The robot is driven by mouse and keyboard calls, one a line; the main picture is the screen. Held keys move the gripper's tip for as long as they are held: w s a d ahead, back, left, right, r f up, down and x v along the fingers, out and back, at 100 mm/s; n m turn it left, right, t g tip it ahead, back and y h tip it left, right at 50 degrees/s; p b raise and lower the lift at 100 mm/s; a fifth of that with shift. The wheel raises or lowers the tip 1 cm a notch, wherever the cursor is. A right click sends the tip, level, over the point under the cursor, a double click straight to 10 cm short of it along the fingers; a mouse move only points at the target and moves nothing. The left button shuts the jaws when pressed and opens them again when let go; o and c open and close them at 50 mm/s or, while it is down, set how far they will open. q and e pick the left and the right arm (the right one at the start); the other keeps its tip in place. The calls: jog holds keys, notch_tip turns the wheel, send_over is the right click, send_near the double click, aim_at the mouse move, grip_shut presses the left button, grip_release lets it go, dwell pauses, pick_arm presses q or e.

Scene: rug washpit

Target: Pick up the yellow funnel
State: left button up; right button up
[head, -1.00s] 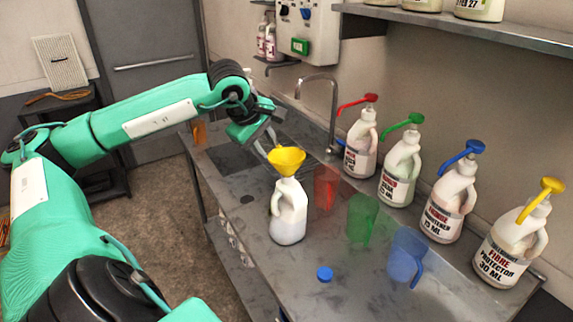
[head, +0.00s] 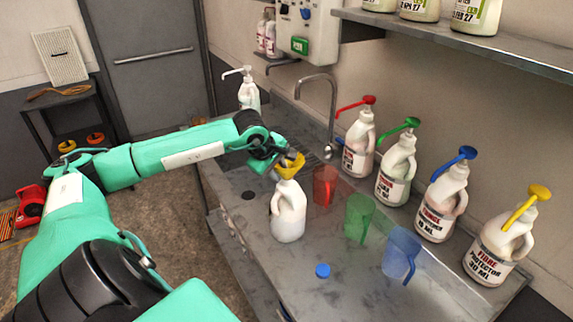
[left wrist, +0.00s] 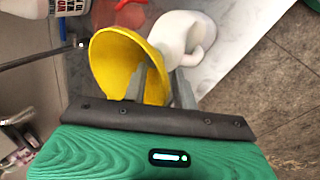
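The yellow funnel (head: 291,160) sits at the mouth of the white jug (head: 288,212) on the steel counter. My left gripper (head: 279,166) is at the funnel's left side and covers part of it. In the left wrist view the funnel (left wrist: 112,58) shows its wide bowl. The left gripper's fingers (left wrist: 160,85) stand apart, one over the bowl and one outside its edge, with yellow wall between them. I see a gap there and no clear grip. The jug (left wrist: 182,35) shows behind. My right gripper is not in view.
Clear red (head: 325,186), green (head: 359,217) and blue (head: 401,252) measuring jugs stand right of the white jug. Several pump bottles line the wall, and a tap (head: 331,110) rises behind. A blue cap (head: 322,270) lies on the front counter.

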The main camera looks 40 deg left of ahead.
pick_arm(q)
jog(key=c, duration=0.5)
grip_shut()
jog(key=shift+r+b, duration=0.4)
jog(key=shift+r, duration=0.2)
notch_tip(320, 180, up, 19)
jog(key=b, duration=0.3)
jog(key=shift+f+b, duration=0.15)
jog(key=shift+b, duration=0.15)
